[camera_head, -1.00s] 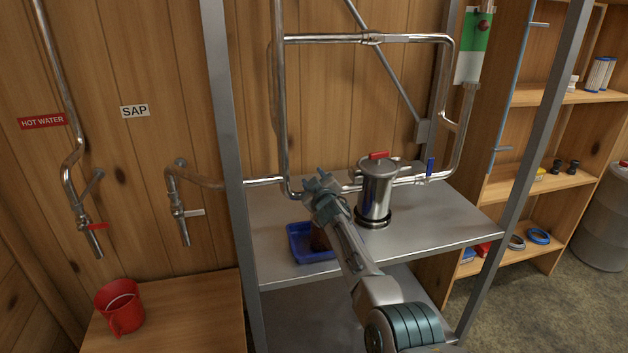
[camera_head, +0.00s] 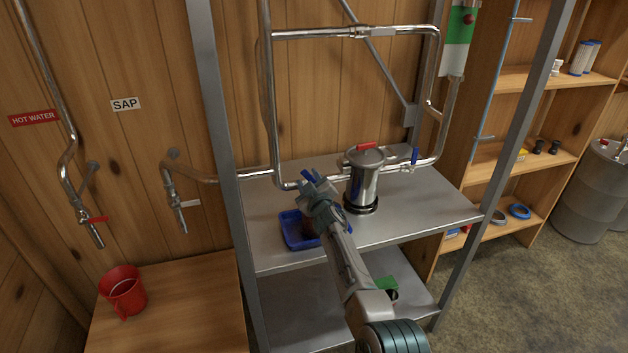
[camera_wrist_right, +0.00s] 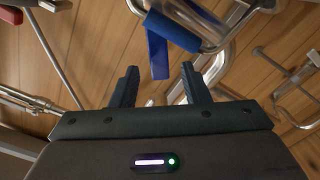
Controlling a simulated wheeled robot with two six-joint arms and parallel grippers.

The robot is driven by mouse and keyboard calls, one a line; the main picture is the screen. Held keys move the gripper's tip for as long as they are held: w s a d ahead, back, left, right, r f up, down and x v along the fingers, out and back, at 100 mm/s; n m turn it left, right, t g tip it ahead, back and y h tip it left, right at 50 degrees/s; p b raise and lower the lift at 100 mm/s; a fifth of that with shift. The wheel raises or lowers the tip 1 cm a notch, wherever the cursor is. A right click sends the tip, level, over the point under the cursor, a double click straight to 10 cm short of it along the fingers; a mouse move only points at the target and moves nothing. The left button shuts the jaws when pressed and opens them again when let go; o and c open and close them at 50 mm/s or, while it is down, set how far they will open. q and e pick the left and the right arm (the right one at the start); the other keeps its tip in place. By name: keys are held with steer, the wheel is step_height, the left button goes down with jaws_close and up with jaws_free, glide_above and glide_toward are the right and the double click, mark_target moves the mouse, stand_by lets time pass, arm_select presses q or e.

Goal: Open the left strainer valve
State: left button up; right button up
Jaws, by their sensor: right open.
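The strainer is a steel canister (camera_head: 364,185) with a red-handled lid, standing on the metal shelf. The left strainer valve's blue handle (camera_head: 307,175) shows on the pipe to its left, just past my right gripper (camera_head: 312,187). In the right wrist view the blue handle (camera_wrist_right: 158,55) lies just ahead of my open fingers (camera_wrist_right: 160,78), between their lines, with nothing held. Contact cannot be made out. The right strainer valve has an upright blue handle (camera_head: 414,157). The left valve's body is partly hidden by my gripper. My left gripper is out of view.
A blue tray (camera_head: 291,232) sits under my right arm on the shelf (camera_head: 420,207). Steel uprights (camera_head: 216,110) frame the shelf. A red jug (camera_head: 122,290) stands on a wooden table at left. Pipes loop above the strainer.

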steer(key=p+v, duration=0.4)
steer(key=shift+r, duration=0.15)
steer(key=shift+s+d+p, duration=0.25)
steer(key=shift+s+p, duration=0.1)
steer(key=shift+s, duration=0.35)
